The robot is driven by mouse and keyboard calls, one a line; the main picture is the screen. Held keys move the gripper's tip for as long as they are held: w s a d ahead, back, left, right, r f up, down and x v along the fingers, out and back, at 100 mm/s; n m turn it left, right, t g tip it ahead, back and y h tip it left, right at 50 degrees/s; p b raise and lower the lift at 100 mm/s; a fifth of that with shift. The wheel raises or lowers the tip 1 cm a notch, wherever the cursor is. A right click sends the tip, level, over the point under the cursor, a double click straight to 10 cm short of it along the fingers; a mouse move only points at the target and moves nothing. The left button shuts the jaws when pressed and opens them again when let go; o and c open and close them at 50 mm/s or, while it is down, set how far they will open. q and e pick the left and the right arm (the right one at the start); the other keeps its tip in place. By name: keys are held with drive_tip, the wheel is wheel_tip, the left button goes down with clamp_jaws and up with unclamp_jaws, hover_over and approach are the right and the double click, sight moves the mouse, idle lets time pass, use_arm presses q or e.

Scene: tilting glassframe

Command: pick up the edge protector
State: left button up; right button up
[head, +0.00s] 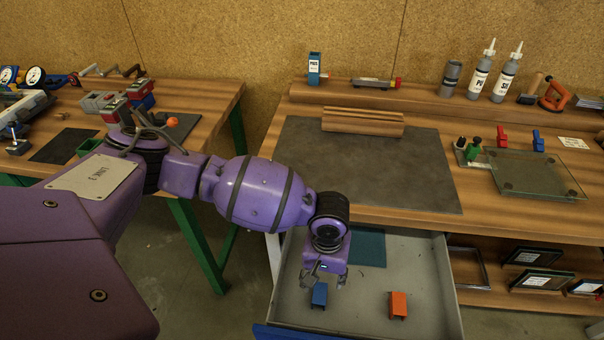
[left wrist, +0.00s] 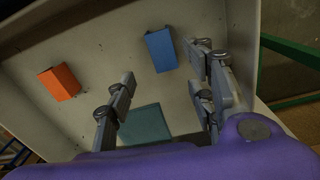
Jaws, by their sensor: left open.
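Two small angled pieces that look like edge protectors lie on the floor of an open grey drawer (head: 345,318). One is blue (head: 319,295) and the other, to its right, is orange (head: 398,305). My left gripper (head: 327,279) is over the drawer, open and empty, close to the blue piece in the picture. In the left wrist view the blue piece (left wrist: 160,49) shows beyond the open fingers (left wrist: 160,72), apart from them. The orange piece (left wrist: 58,82) lies farther left there. My right gripper is not in view.
A teal pad (head: 368,248) lies at the back of the drawer. The drawer walls surround the pieces. The workbench top (head: 256,192) is above, with a dark mat (head: 430,165) and a glass pane (head: 535,174). The front right of the drawer is clear.

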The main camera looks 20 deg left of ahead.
sight(320, 294)
use_arm(q)
drive_tip(key=shift+s+a+n, duration=0.2)
drive_tip(key=shift+s+n, duration=0.15)
drive_tip(key=shift+n, duration=0.05)
drive_tip(key=shift+s+f, duration=0.8)
drive_tip(key=shift+f, duration=0.1)
drive_tip(key=f, duration=0.4)
drive_tip(key=shift+w+d+f+b, duration=0.15)
drive_tip(key=shift+w+f+b, duration=0.15)
drive_tip(key=shift+b, duration=0.1)
drive_tip(key=shift+f, duration=0.35)
drive_tip(key=c, duration=0.9)
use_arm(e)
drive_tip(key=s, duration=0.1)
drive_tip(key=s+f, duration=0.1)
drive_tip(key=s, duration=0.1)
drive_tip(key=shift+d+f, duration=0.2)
